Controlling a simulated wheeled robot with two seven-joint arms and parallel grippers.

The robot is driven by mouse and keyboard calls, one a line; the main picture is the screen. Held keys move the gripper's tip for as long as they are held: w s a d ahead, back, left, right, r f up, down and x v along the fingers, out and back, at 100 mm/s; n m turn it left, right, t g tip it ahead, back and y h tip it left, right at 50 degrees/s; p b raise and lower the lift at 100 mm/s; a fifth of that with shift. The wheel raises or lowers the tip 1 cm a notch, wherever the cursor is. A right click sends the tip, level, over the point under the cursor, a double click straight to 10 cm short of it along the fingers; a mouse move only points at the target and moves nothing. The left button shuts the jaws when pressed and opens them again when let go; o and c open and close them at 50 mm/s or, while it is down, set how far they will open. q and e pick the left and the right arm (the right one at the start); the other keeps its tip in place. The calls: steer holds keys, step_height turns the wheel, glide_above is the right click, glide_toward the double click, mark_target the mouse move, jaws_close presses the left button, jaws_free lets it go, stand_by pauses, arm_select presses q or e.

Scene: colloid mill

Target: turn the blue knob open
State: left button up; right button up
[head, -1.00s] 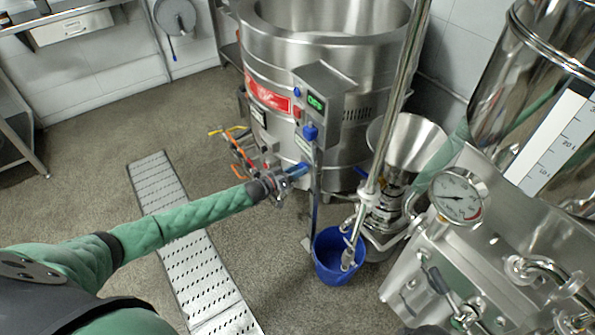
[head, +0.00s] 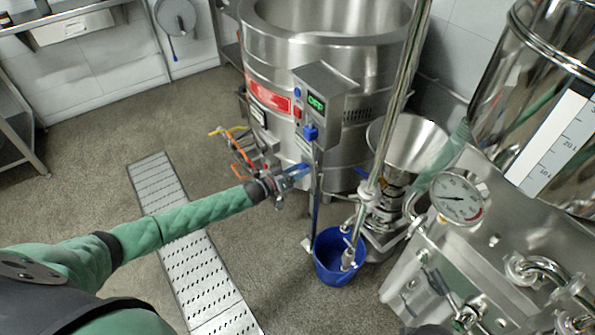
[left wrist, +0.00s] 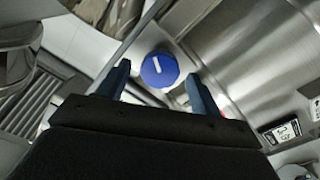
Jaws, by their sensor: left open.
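A round blue knob (left wrist: 158,66) with a white line across its face shows in the left wrist view. It stands between and beyond the two dark blue fingertips of my left gripper (left wrist: 158,76), with a visible gap on each side. In the head view my left gripper (head: 291,174) is open at the lower front of the steel kettle (head: 330,80). Its fingers hide much of what is at their tips there, and I cannot tell contact. My right gripper is not in view.
A control box (head: 325,90) with a green display and a blue part (head: 310,132) sits above my left gripper. A blue bucket (head: 328,275) stands below right. A steel pipe (head: 385,130) and a funnel (head: 408,138) are to the right. Floor on the left is clear.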

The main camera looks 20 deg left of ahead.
arm_select(q)
steer(key=shift+s+a+f, duration=0.15)
steer(key=shift+s+a, duration=0.1)
steer(key=shift+s, duration=0.05)
steer(key=b+v, duration=0.1)
steer(key=v, duration=0.6)
steer(key=shift+b, duration=0.3)
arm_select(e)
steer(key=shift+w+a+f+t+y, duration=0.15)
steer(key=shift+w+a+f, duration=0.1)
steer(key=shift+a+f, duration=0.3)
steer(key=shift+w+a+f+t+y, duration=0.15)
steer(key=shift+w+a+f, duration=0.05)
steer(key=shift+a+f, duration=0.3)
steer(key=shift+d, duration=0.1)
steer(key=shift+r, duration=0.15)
